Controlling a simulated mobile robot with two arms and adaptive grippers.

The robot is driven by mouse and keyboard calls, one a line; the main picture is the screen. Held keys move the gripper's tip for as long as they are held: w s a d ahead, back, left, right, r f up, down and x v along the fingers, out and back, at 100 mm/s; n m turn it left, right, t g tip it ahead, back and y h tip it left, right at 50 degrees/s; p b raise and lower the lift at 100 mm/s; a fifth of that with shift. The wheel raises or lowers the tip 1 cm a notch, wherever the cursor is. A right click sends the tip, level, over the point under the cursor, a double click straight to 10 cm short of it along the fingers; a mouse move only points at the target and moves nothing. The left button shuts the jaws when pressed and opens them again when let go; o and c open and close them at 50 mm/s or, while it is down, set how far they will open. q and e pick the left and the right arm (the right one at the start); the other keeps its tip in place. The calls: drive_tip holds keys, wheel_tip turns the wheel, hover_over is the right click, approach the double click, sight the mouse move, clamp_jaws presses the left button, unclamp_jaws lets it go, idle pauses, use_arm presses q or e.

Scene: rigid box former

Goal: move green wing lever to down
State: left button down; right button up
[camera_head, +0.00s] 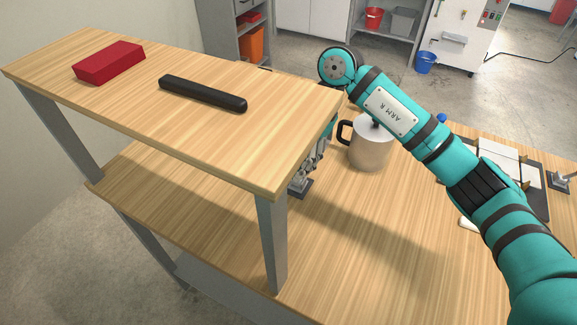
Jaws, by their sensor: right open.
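No green wing lever can be made out in this view. My right arm comes in from the right and bends down behind the raised shelf's right corner. My right gripper (307,170) shows only in part below that shelf edge and is open. It is close to a small dark grey base plate (300,188) on the lower worktop, and I cannot tell whether they touch. The shelf hides part of this spot. My left gripper is not in view.
A raised wooden shelf (215,133) holds a red block (110,62) and a black bar (202,93). A metal mug (370,150) stands right of my right gripper. A dark tray with white pieces (497,160) and a small metal fixture (561,181) are further right.

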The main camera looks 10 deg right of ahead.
drive_tip(key=shift+x, duration=1.6)
clamp_jaws()
drive_tip(key=shift+r, duration=0.1)
